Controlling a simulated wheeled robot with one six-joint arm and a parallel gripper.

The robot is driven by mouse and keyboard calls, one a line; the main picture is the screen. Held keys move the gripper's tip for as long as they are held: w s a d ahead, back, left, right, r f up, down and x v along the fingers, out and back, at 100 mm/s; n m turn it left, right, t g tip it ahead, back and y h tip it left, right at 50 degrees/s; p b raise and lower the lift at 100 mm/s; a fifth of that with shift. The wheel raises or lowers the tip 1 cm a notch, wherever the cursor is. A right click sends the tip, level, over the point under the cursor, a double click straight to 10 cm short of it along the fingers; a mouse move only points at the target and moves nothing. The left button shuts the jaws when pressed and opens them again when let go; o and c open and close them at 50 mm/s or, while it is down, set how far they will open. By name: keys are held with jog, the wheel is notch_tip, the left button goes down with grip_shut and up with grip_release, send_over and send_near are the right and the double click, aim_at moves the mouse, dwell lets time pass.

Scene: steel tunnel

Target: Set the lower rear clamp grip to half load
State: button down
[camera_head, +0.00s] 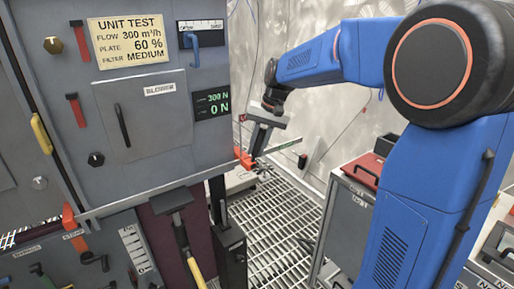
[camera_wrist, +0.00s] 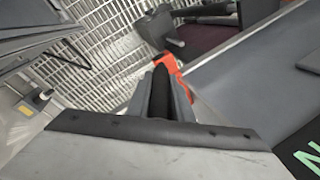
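An orange-red grip (camera_head: 243,157) sits low at the rear edge of the grey test cabinet (camera_head: 150,185), and I take it for the lower rear clamp grip. In the wrist view, the orange grip (camera_wrist: 170,66) is at the tips of my gripper (camera_wrist: 163,82), partly hidden by the fingers. In the head view, my gripper (camera_head: 256,146) points down at it from above. The fingers are close together with a dark strip between them; I cannot tell whether they touch or hold the grip. The cabinet's display (camera_head: 212,104) reads 300 N above and 0 N below.
A label (camera_head: 128,40) says UNIT TEST, flow 300, plate 60 %, filter MEDIUM. Red levers (camera_head: 75,108) and a blue handle (camera_head: 207,41) are on the cabinet front. A metal grating floor (camera_head: 280,225) lies below. A grey cart (camera_head: 350,215) stands at the right.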

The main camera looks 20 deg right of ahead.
jog(key=shift+d, duration=0.15)
jog(key=shift+w+d+f+g+y, duration=0.25)
jog(key=shift+d+y, duration=0.2)
jog(key=shift+y, duration=0.45)
jog(key=shift+w+d+f+m+g+y, duration=0.1)
jog(key=shift+d+f+g+y, duration=0.25)
jog(key=shift+y, duration=0.6)
jog(key=shift+w+d+f+m+g+y, duration=0.1)
jog(key=shift+d+f+g+y, duration=0.15)
jog(key=shift+f+y, duration=0.45)
jog(key=shift+w+d+f+m+g+y, duration=0.1)
jog(key=shift+d+f+g+y, duration=0.25)
jog(key=shift+y, duration=0.8)
jog(key=shift+d+r, duration=0.1)
jog(key=c, duration=1.6)
grip_release()
